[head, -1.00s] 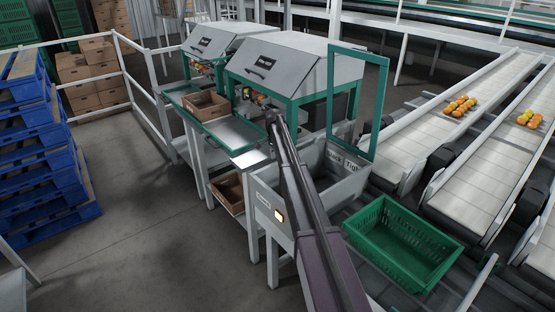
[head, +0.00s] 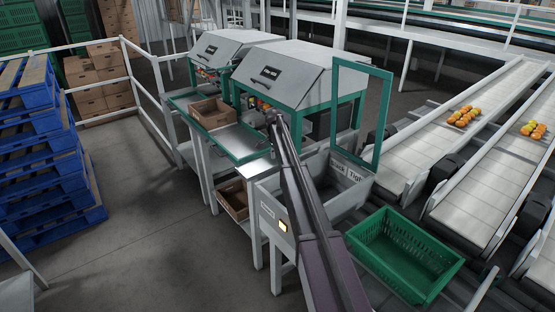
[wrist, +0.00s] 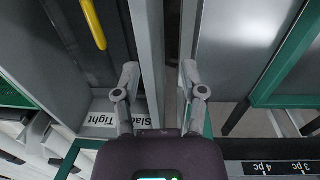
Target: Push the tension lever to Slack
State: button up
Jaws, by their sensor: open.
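The tension lever has a yellow handle (wrist: 93,24) at the upper left of the wrist view. It stands in a dark slot in a grey housing, left of my gripper and apart from it. A white Slack and Tight label (wrist: 101,120) is on the housing, partly cut off by my finger; it also shows in the head view (head: 348,173). I cannot tell which word the lever is at. In the head view I cannot make out the lever. My gripper (wrist: 160,82) is open and empty, with its fingers over a narrow gap beside the housing.
A green-framed panel (head: 388,115) stands upright by the label. A green crate (head: 440,262) is at the lower right. A tray shelf with a cardboard box (head: 213,112) is beyond the arm. Conveyors (head: 420,150) run at the right. Open floor lies at the left.

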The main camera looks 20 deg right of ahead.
jog(key=shift+w+a+r+p, duration=0.1)
jog(key=shift+w+r+p, duration=0.25)
jog(key=shift+r, duration=0.1)
dwell(0.4)
jog(key=s+a+r+n+p, duration=0.2)
jog(key=s+a+n, duration=0.1)
jog(key=s, duration=1.3)
jog(key=s+a+r+n+p, duration=0.3)
jog(key=s+n, duration=0.3)
jog(key=s, duration=1)
jog(key=s+a+r+n+p, duration=0.2)
jog(key=s+a+n, duration=0.2)
jog(key=s, duration=1.3)
jog(key=shift+a+r+n+t+p, duration=0.3)
jog(key=shift+a+r+t+p, duration=0.05)
jog(key=shift+a+r+t, duration=0.1)
jog(key=shift+w, duration=0.1)
